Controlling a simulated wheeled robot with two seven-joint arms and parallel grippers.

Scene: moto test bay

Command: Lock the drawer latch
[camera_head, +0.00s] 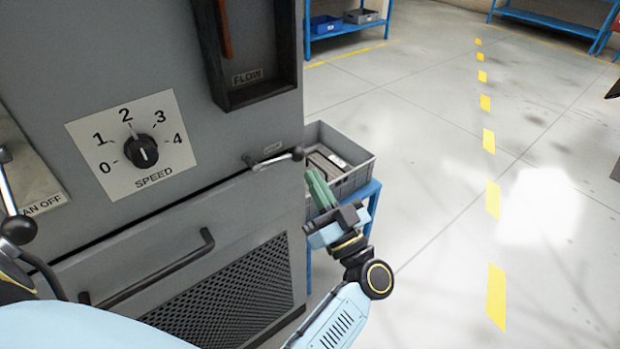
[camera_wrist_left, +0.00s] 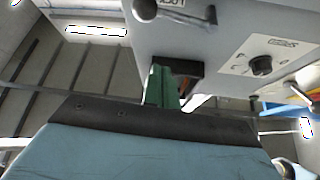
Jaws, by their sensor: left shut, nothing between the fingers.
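The drawer latch (camera_head: 275,158) is a short metal lever with a black ball knob on the grey cabinet, above the drawer front. It lies nearly level and points right, its knob at the cabinet's right edge. A small label above it is too small to read in the head view. The drawer (camera_head: 215,285) has a black bar handle and a mesh panel. My left gripper (camera_head: 314,180) has green fingers, shut and empty, just below and right of the knob, apparently apart from it. In the left wrist view the fingers (camera_wrist_left: 161,86) point up, with the latch knob (camera_wrist_left: 145,9) above. My right gripper is out of view.
A speed dial (camera_head: 141,151) and a flow gauge (camera_head: 250,60) are on the cabinet. A fan lever (camera_head: 17,228) stands at far left. A grey crate (camera_head: 355,170) on a blue stand is behind my gripper.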

